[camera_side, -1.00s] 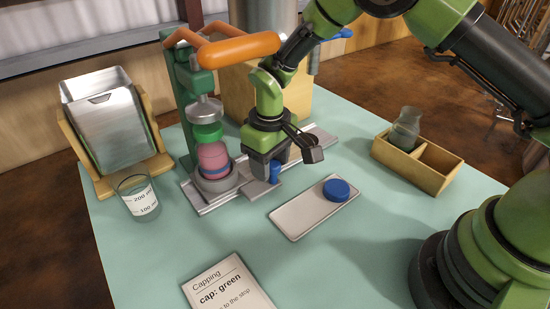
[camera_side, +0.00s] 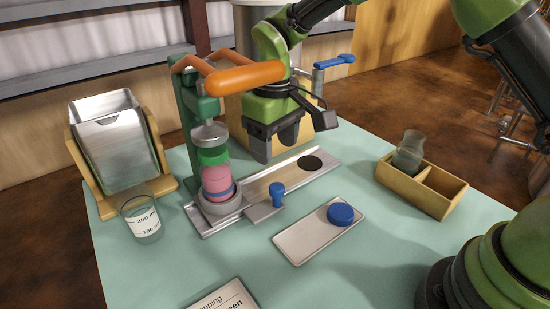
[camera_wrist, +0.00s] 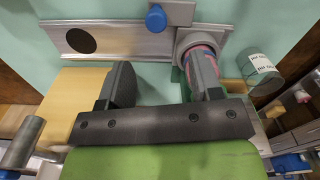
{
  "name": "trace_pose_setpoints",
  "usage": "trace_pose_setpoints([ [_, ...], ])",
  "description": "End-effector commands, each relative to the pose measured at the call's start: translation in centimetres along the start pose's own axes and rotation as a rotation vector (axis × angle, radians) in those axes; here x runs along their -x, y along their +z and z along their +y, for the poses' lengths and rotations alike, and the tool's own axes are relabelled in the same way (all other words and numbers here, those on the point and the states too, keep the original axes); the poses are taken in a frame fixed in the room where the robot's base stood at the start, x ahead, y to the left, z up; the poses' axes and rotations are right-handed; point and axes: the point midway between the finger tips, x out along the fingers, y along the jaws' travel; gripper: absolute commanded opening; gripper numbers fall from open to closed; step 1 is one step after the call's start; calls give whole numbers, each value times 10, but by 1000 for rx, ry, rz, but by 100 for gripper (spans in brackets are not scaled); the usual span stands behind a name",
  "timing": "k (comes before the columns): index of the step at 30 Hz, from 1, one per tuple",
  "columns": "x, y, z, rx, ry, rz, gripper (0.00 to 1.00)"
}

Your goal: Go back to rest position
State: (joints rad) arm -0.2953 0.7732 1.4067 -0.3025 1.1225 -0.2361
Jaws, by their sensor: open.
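My gripper (camera_side: 275,145) is open and empty, raised above the metal rail (camera_side: 310,168), just right of the capping press. In the wrist view my gripper (camera_wrist: 162,78) shows its two fingers spread apart with nothing between them. The blue knob (camera_side: 277,192) stands upright on the rail's slide, below and apart from the fingers; it also shows in the wrist view (camera_wrist: 156,18). A pink jar (camera_side: 216,180) stands in the grey holder under the green press (camera_side: 186,115), with a green cap (camera_side: 212,155) at its top. Whether cap and jar are joined I cannot tell.
A blue cap (camera_side: 341,213) lies on a pale tray (camera_side: 295,243). A wooden box (camera_side: 440,185) holds a grey glass jar (camera_side: 409,152). A beaker (camera_side: 142,218) and metal bin (camera_side: 115,150) stand left. A printed card (camera_side: 226,296) lies in front.

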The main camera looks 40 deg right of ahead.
Motion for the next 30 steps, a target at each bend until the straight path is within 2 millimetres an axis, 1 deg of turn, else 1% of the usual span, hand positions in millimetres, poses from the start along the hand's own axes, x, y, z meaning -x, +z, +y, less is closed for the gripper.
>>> trace_pose_setpoints([
  [11, 5, 0, 1, -1, 1, 4, 59],
  [14, 18, 4, 5, -7, 5, 29, 59],
  [17, 43, 14, 12, -35, 3, 75, 59],
  [20, 73, 31, 20, -87, -16, 132, 59],
  [21, 85, 39, 22, -113, -26, 156, 59],
  [23, 103, 54, 27, -152, -41, 196, 59],
  [24, 114, 65, 29, -180, -53, 225, 59],
  [26, 129, 84, 33, -223, -69, 269, 59],
  [27, 138, 96, 35, -250, -80, 298, 59],
  [29, 148, 115, 37, -293, -97, 342, 59],
  [30, 154, 128, 38, -319, -106, 371, 59],
])
